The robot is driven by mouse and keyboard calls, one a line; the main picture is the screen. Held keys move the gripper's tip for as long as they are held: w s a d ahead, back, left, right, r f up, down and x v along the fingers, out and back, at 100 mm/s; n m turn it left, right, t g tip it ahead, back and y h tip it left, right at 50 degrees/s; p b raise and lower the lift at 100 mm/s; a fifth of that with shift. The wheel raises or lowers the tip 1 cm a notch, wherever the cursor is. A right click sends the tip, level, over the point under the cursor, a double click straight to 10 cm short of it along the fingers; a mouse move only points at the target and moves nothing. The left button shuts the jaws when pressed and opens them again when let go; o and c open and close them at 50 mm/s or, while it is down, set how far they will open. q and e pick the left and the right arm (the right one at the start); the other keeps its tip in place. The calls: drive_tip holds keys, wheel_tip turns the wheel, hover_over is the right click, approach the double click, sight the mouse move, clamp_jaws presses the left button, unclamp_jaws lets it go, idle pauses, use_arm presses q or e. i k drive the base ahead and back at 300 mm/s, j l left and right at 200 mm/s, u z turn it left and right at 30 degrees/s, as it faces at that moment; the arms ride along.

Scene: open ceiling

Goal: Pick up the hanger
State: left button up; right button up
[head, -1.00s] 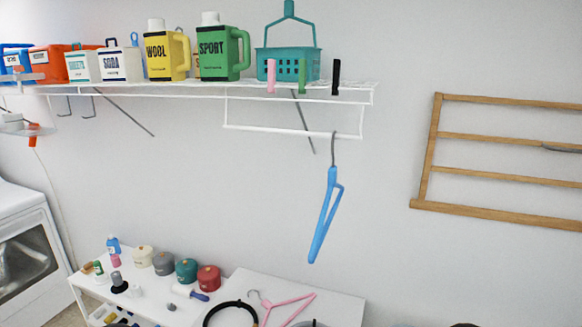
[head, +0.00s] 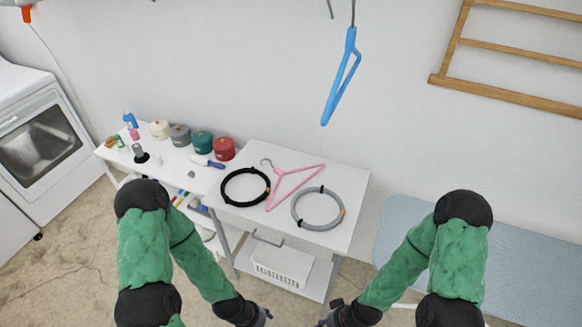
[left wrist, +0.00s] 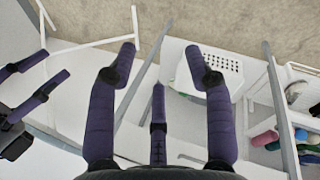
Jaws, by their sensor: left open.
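A pink hanger (head: 290,185) with a grey hook lies flat on the white table (head: 345,182), between two coiled cables. A blue hanger (head: 341,78) hangs by its hook at the top of the head view; what it hangs from is out of frame. My left gripper (head: 264,316) is low in the head view, below and in front of the table; in the left wrist view (left wrist: 157,58) its fingers are spread and empty. My right gripper (head: 328,320) is partly cut off at the head view's bottom edge; in the left wrist view (left wrist: 54,65) its fingers stand apart.
A black coil (head: 245,187) and a grey coil (head: 318,208) flank the pink hanger. Several jars and bottles stand on the left table. A white basket (head: 283,268) sits on the lower shelf. An ironing board (head: 400,225) is at right, a wooden rack (head: 500,45) on the wall.

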sight(278, 172)
drive_tip(key=i+j, duration=0.1)
drive_tip(key=j, duration=0.35)
drive_tip(key=i+j+z, duration=0.1)
drive_tip(key=j, duration=0.35)
drive_tip(key=i+j, duration=0.15)
drive_tip(key=j, duration=0.35)
drive_tip(key=i+j, duration=0.1)
drive_tip(key=j, duration=0.35)
drive_tip(key=z, duration=0.05)
